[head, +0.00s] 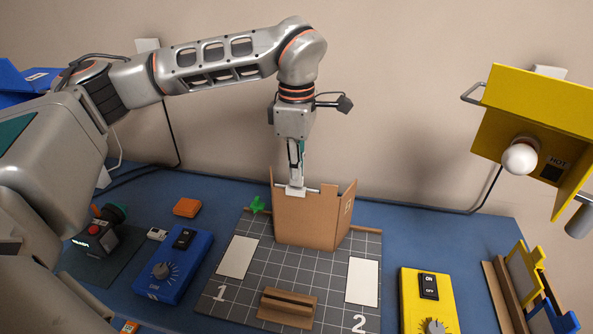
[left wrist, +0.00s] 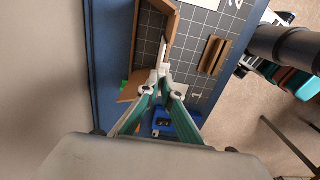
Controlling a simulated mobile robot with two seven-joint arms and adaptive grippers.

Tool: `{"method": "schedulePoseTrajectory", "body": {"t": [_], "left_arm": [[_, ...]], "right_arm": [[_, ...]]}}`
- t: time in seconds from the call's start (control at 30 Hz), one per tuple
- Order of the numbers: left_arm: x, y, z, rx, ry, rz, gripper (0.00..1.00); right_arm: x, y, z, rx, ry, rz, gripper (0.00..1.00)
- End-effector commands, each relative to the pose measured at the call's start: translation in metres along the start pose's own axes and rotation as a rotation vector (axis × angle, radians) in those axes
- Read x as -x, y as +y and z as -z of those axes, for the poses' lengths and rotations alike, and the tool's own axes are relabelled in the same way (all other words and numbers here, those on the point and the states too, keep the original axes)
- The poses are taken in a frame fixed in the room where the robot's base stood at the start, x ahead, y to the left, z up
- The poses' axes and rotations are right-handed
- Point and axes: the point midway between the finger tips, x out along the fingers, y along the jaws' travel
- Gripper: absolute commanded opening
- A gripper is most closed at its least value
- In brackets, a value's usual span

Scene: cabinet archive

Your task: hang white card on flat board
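My left gripper (head: 296,184) points straight down at the top of a brown standing board (head: 305,220) with folded side panels and a notched upper edge. Its fingers are close together; in the left wrist view the fingertips (left wrist: 163,73) meet at a small white piece. This looks like the white card (head: 296,192), at the board's upper edge; only a small part shows, and whether it touches the board is unclear. Two white rectangles lie on the grey gridded mat (head: 290,262), near the numbers 1 and 2. My right gripper is not in view.
A brown slotted block (head: 287,308) sits at the mat's front. A blue switch box (head: 173,265) stands left and a yellow one (head: 430,300) right. A green piece (head: 257,204) lies behind the mat's left side. A yellow lamp housing (head: 530,120) hangs at the right.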

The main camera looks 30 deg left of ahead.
Motion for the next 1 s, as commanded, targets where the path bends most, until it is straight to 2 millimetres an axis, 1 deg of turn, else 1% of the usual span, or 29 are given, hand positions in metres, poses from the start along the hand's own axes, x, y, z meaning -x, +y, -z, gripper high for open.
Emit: {"method": "schedulePoseTrajectory", "body": {"t": [0.07,0.1,0.13,0.17,0.47,0.57,0.67,0.77,1.0], "left_arm": [[0.000,0.000,0.000,0.000,0.000,0.000,0.00],[0.000,0.000,0.000,0.000,0.000,0.000,0.12],[0.000,0.000,0.000,0.000,0.000,0.000,0.20],[0.000,0.000,0.000,0.000,0.000,0.000,0.24],[0.000,0.000,0.000,0.000,0.000,0.000,0.24],[0.004,0.000,0.000,0.000,0.000,-0.001,0.24],[0.015,0.001,0.000,0.000,-0.001,-0.004,0.24],[0.033,0.001,0.000,0.001,-0.001,-0.005,0.24],[0.082,0.001,0.000,0.002,0.000,-0.005,0.24]], "right_arm": [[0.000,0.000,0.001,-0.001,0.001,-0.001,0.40],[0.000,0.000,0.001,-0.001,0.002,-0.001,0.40],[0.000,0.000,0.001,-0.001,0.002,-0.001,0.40],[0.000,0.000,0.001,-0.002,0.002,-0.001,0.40],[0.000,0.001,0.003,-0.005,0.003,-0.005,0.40],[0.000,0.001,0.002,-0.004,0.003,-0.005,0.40],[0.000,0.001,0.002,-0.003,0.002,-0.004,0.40],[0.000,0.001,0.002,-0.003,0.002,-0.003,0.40],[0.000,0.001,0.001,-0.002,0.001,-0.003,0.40]]}}
